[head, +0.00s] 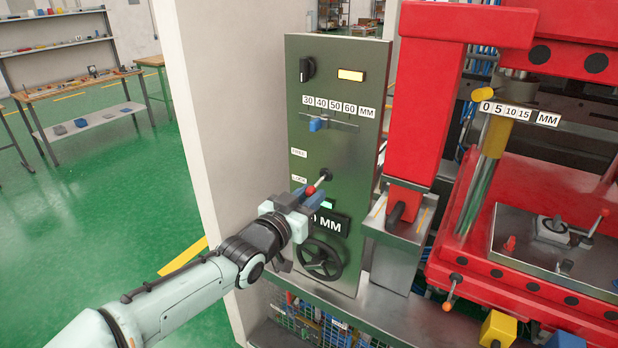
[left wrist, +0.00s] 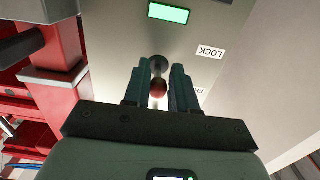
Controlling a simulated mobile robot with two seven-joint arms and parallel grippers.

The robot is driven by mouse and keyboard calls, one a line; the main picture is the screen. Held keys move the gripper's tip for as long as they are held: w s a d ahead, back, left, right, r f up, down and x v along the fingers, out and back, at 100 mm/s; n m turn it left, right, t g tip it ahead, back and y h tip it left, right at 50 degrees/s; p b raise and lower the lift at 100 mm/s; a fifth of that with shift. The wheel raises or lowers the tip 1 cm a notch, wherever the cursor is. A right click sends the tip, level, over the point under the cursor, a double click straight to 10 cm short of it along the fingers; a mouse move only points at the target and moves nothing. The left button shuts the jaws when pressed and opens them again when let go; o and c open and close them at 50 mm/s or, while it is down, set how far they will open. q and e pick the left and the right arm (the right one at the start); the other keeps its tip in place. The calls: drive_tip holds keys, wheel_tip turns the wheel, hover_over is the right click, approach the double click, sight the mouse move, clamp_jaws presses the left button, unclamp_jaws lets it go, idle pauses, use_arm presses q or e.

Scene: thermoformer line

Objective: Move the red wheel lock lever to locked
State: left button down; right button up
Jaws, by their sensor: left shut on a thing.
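The wheel lock lever, a short metal rod with a red ball (head: 311,190), comes out of a dark pivot on the green panel (head: 350,95). In the head view it slants down and left, its ball just right of and below the LOCK label (head: 299,179); the FREE label (head: 298,153) is higher. My left gripper (head: 303,196) is shut on the lever. In the left wrist view the red ball (left wrist: 158,88) sits between the fingers (left wrist: 160,85), with the LOCK label (left wrist: 211,52) at upper right. My right gripper is not in view.
A handwheel (head: 319,259) and a display ending in "MM" (head: 327,223) sit below the lever. A green lamp (left wrist: 168,13) is lit. A blue slider (head: 318,124) is above. A red press frame (head: 425,100) stands right; a pale wall (head: 225,120) stands left.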

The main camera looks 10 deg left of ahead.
use_arm(q)
drive_tip(key=shift+w+f, duration=0.1)
drive_tip(key=shift+f, duration=0.2)
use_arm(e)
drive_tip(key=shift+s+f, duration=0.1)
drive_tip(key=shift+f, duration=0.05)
use_arm(q)
drive_tip(key=shift+w+d+f+b, duration=0.1)
drive_tip(key=shift+w+f+b, duration=0.15)
drive_tip(key=shift+f, duration=0.2)
drive_tip(key=shift+w+d+f+b, duration=0.15)
drive_tip(key=shift+f+b, duration=0.1)
drive_tip(key=shift+f, duration=0.15)
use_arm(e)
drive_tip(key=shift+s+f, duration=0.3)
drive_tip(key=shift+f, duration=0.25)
use_arm(q)
drive_tip(key=shift+f, duration=0.1)
drive_tip(key=shift+w+f, duration=0.15)
drive_tip(key=c, duration=1.1)
unclamp_jaws()
drive_tip(key=shift+o, duration=1.4)
drive_tip(key=shift+w, duration=0.2)
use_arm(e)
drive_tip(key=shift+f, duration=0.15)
